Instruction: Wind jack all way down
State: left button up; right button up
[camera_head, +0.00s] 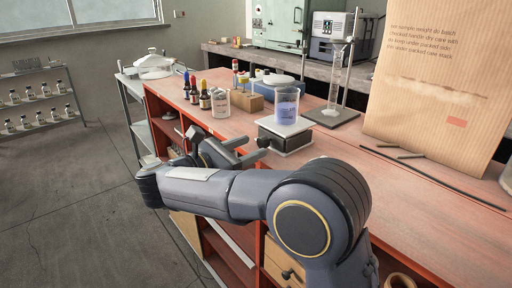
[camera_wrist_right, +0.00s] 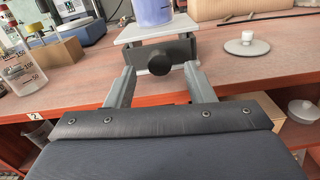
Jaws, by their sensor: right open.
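The lab jack (camera_head: 286,137) stands on the red bench top near its front edge. Its pale top plate carries a beaker of blue-violet liquid (camera_head: 286,108). In the wrist view the jack (camera_wrist_right: 161,51) shows its grey front with a round black knob (camera_wrist_right: 160,64) facing me. My right gripper (camera_head: 248,150) is open in front of the jack, and in the wrist view its two fingers (camera_wrist_right: 161,80) stand to the left and right of the knob without visible contact. The beaker's lower part (camera_wrist_right: 152,12) also shows there. My left gripper is not in view.
Dropper bottles (camera_head: 204,95), a clear beaker (camera_head: 221,104) and a wooden block (camera_head: 244,101) stand left of the jack. A stand with a measuring cylinder (camera_head: 336,85) is at right.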

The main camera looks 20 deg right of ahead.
aim_at(263, 142)
jog(key=shift+x, duration=1.3)
jog(key=c, duration=1)
jog(key=shift+f+n+b, duration=0.15)
jog(key=shift+n+b, duration=0.25)
jog(key=shift+n, duration=0.7)
jog(key=n, duration=0.3)
jog(key=shift+n, duration=0.3)
jog(key=o, duration=1)
